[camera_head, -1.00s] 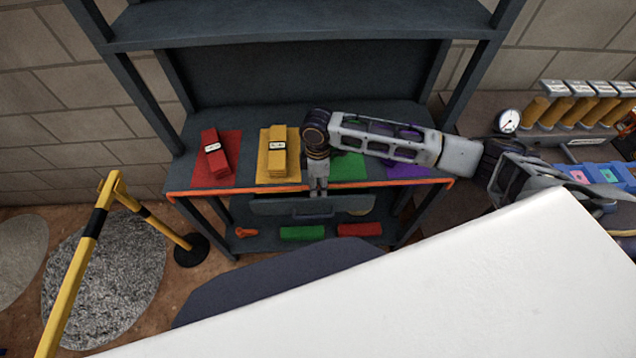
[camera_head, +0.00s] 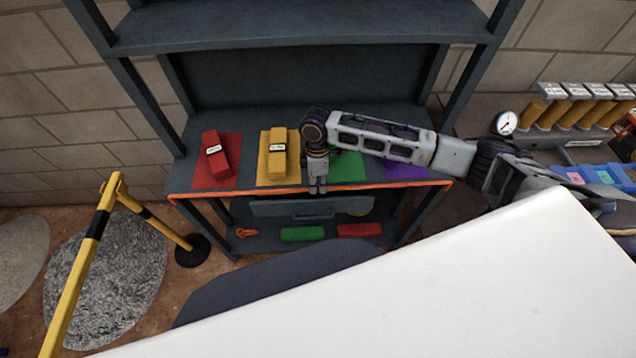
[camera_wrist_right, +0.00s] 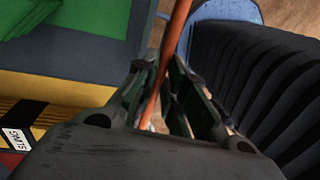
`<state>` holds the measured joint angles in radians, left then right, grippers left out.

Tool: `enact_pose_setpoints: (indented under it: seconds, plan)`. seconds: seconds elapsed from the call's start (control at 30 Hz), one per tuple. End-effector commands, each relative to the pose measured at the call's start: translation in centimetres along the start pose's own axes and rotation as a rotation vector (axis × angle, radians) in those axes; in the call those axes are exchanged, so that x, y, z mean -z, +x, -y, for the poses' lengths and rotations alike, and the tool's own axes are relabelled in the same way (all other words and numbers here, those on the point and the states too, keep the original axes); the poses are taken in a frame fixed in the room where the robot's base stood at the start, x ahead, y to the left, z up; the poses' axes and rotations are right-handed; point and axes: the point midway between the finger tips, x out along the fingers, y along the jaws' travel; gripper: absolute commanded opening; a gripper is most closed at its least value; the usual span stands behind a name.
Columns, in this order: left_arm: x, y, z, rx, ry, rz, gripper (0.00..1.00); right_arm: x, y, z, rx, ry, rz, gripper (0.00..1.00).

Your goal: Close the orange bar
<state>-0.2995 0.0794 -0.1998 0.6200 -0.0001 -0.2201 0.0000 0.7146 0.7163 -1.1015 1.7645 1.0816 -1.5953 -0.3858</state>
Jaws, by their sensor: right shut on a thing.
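The orange bar (camera_head: 240,191) runs along the front edge of the dark shelf unit's middle board, from its left end to its right end. My right gripper (camera_head: 317,190) points down at the middle of this edge and is shut on the bar. In the right wrist view the orange bar (camera_wrist_right: 176,38) passes between the two fingers of the gripper (camera_wrist_right: 168,118). The fingers hide part of the bar there. My left gripper is not in view.
A red brick (camera_head: 214,155) and a yellow brick (camera_head: 278,153) lie on coloured mats on the board. Below the bar is a dark drawer front (camera_head: 345,206) with a handle. A yellow barrier (camera_head: 82,254) stands at the left, and a gauge (camera_head: 504,123) at the right.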

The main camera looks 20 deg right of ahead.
Motion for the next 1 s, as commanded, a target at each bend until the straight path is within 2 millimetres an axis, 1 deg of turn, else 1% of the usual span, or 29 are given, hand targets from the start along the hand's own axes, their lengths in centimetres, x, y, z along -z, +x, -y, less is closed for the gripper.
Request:
enact_pose_setpoints:
  seconds: [0.03,0.2,0.57,0.6,0.7,0.77,1.0]
  plan:
    - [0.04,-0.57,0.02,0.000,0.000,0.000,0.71,0.02,-0.23,-0.03,0.016,0.001,0.001,0.00]
    - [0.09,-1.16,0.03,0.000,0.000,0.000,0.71,-0.03,-0.19,-0.26,0.053,0.001,0.001,0.00]
    - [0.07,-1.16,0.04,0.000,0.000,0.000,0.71,0.02,-0.13,-0.39,0.061,0.000,-0.002,0.00]
    - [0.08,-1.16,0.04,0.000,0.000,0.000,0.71,0.02,-0.13,-0.40,0.061,0.000,-0.002,0.14]
    - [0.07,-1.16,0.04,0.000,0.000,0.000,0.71,0.02,-0.13,-0.41,0.060,0.000,-0.002,0.27]
    - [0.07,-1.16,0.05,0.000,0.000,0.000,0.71,0.01,-0.12,-0.40,0.061,0.000,-0.002,0.33]
    - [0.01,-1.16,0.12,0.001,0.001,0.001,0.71,0.00,-0.09,-0.38,0.061,0.000,-0.001,0.33]
